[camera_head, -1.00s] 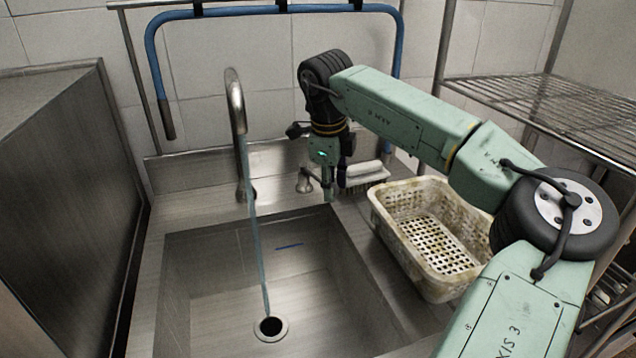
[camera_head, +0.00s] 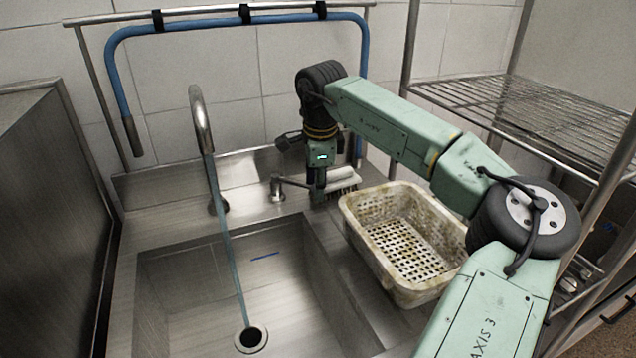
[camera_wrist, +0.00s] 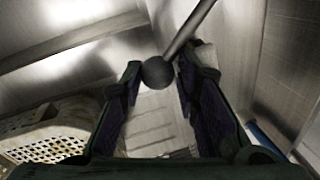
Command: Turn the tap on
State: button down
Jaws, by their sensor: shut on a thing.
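The steel tap spout (camera_head: 199,115) curves over the sink, and a thin blue stream of water (camera_head: 225,245) runs from it down to the drain. The tap's lever base (camera_head: 277,188) stands right of the spout, and its thin lever points right toward my gripper (camera_head: 318,190). My gripper points down behind the sink's right back corner. In the wrist view, the lever's dark ball knob (camera_wrist: 157,72) sits between the fingertips of my gripper (camera_wrist: 160,80), which is shut on the lever. The exact finger contact is partly hidden in the head view.
A dirty white perforated basket (camera_head: 350,215) stands right of the sink basin (camera_head: 185,270). A white brush (camera_head: 342,180) lies just behind my gripper. A blue hose (camera_head: 235,19) hangs on the back rail. A wire shelf (camera_head: 530,110) is at the right.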

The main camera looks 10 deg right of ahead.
jog(key=shift+a, duration=0.25)
jog(key=c, duration=1.4)
grip_release()
jog(key=shift+o, duration=0.9)
jog(key=shift+d, duration=0.1)
jog(key=shift+s, duration=0.1)
